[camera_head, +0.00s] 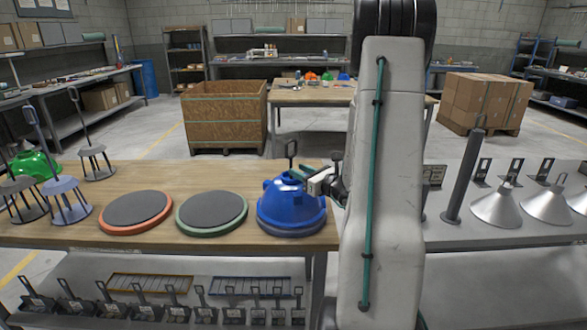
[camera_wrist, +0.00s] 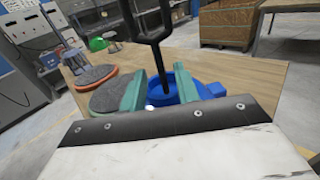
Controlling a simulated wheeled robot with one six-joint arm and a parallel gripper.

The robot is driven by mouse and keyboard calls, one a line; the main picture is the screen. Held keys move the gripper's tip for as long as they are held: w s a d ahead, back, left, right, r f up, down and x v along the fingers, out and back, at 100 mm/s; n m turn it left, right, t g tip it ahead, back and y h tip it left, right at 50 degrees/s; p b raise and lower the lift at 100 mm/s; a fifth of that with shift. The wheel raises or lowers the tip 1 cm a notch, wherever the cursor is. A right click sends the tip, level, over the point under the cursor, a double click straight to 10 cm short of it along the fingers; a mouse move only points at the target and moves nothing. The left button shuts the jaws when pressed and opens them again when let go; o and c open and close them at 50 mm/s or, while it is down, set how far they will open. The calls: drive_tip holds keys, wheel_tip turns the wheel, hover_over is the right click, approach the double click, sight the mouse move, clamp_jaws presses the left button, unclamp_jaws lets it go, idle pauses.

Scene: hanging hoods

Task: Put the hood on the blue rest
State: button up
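The blue hood (camera_head: 291,205) sits at the right end of the wooden table, upright as far as I can tell. A blue-grey round rim, the blue rest (camera_head: 293,233), shows under its lower edge. Most of that rest is hidden by the hood. A dark stem with a loop handle (camera_wrist: 152,22) rises from the hood. My gripper (camera_head: 312,181) is at the hood's upper right side. In the wrist view its green fingers (camera_wrist: 160,84) stand apart on either side of the stem, with visible gaps. The blue hood (camera_wrist: 186,92) shows behind them.
An orange-rimmed rest (camera_head: 136,212) and a green-rimmed rest (camera_head: 212,212) lie empty to the left. A green hood (camera_head: 35,165) and several stands (camera_head: 70,200) are farther left. A dark post (camera_head: 462,175) and metal cones (camera_head: 497,207) stand on the right table.

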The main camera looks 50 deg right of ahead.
drive_tip(key=s, duration=0.7)
drive_tip(key=w+a+r+n+g+y, duration=0.1)
drive_tip(key=a+r+n+g+y, duration=0.25)
drive_tip(key=a+n, duration=0.45)
drive_tip(key=w+a+r+n+g+y, duration=0.1)
drive_tip(key=a+r+n+g+y, duration=0.25)
drive_tip(key=a, duration=0.85)
drive_tip(key=w+a+r+n+g+y, duration=0.1)
drive_tip(key=a+r+n+g+y, duration=0.1)
drive_tip(key=a+n+y, duration=0.6)
drive_tip(key=s+a+n+g+h, duration=0.5)
drive_tip(key=s+a+n+g, duration=0.4)
drive_tip(key=a, duration=0.4)
drive_tip(key=s+d+r+n+t+h, duration=0.1)
drive_tip(key=s+d+r+n+h, duration=0.1)
drive_tip(key=s+n+h, duration=0.6)
drive_tip(key=shift+s+d+h, duration=0.4)
drive_tip(key=shift+s, duration=0.3)
